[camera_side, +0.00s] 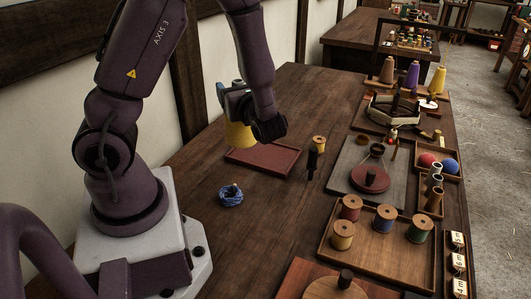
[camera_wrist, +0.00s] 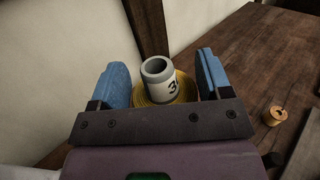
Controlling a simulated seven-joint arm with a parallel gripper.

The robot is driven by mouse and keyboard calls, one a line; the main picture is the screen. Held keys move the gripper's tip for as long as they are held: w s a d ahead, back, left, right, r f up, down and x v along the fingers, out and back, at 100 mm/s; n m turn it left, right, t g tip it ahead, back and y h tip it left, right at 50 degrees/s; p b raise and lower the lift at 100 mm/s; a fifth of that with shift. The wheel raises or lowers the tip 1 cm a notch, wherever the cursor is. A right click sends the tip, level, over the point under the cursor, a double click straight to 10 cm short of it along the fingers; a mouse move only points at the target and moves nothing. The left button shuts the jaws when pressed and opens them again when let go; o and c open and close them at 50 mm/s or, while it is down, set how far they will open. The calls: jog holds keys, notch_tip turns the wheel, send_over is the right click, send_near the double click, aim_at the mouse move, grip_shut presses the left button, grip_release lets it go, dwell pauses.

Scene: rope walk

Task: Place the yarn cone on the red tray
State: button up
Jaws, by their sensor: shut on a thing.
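The yarn cone (camera_side: 238,135) is wound with yellow yarn; the wrist view shows its pale tube top (camera_wrist: 159,80) with a dark mark. My gripper (camera_side: 236,98) is shut on the cone, with one blue finger on each side of it. The cone is upright at the back left edge of the red tray (camera_side: 268,160), partly behind my wrist. I cannot tell whether its base touches the tray or hangs above it. The rest of the tray looks empty. The tray is not seen in the wrist view.
A wooden spool (camera_side: 319,143) and a dark upright peg (camera_side: 312,163) stand right of the tray. A blue yarn coil (camera_side: 230,195) lies in front. A tray of several spools (camera_side: 330,240) and a grey board (camera_side: 345,160) fill the right. The wall is close behind.

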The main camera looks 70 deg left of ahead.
jog(key=shift+s+a+r, duration=0.15)
jog(key=shift+s+a, duration=0.55)
jog(key=shift+s, duration=0.05)
jog(key=shift+w+a+m, duration=0.1)
jog(key=shift+w+m, duration=0.05)
jog(key=shift+m, duration=0.15)
jog(key=w+a+f, duration=0.5)
jog(key=w+a, duration=0.1)
jog(key=w, duration=0.1)
jog(key=shift+w+t, duration=0.15)
jog(key=shift+t, duration=0.15)
jog(key=w+f, duration=0.1)
jog(key=w+a+f, duration=0.1)
jog(key=f, duration=0.1)
jog(key=w+a+f, duration=0.1)
jog(key=f, duration=0.1)
jog(key=shift+w+a, duration=0.1)
jog(key=shift+a, duration=0.1)
jog(key=shift+w+f, duration=0.1)
jog(key=shift+f, duration=1.55)
jog(key=shift+f, duration=0.15)
jog(key=o, duration=1.3)
